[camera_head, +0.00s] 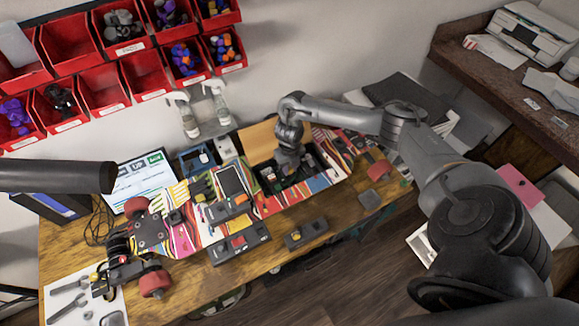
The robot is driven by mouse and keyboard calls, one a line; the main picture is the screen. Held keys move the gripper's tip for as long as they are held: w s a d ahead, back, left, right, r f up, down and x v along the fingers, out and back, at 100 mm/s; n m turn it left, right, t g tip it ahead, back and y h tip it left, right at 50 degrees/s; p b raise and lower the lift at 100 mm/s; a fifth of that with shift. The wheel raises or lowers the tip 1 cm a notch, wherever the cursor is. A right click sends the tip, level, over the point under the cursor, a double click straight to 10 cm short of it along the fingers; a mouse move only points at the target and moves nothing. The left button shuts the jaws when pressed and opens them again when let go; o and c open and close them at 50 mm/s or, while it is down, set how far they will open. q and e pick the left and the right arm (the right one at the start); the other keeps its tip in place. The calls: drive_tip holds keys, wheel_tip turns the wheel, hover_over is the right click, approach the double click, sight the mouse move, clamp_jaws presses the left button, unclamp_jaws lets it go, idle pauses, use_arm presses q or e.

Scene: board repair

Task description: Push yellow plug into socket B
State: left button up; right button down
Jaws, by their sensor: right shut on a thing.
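The skateboard-like board (330,160) with colourful stripes lies across the workbench. An open compartment with dark walls and green parts (298,170) is set in its middle. My right gripper (287,168) reaches down into this compartment. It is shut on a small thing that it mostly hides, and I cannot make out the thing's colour. The yellow plug and socket B cannot be told apart at this size, and the gripper covers part of the compartment. Only a dark link of my left arm shows at the left edge; my left gripper is out of view.
Red bins (105,89) with small parts hang on the wall behind. Two bottles (187,113) stand behind the board. Dark modules (238,244) and a small box (306,233) lie along the bench's front. A tablet-like device (231,181) is on the board. A printer (528,33) stands far right.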

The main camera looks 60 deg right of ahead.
drive_tip(key=shift+f, duration=0.3)
drive_tip(key=shift+f+b, duration=0.15)
drive_tip(key=shift+b, duration=0.2)
idle(0.5)
drive_tip(key=shift+f, duration=0.1)
idle(0.4)
drive_tip(key=shift+f+b, duration=0.4)
drive_tip(key=shift+f, duration=0.05)
idle(0.6)
drive_tip(key=c, duration=0.9)
unclamp_jaws()
drive_tip(key=shift+o, duration=0.2)
drive_tip(key=shift+o, duration=0.4)
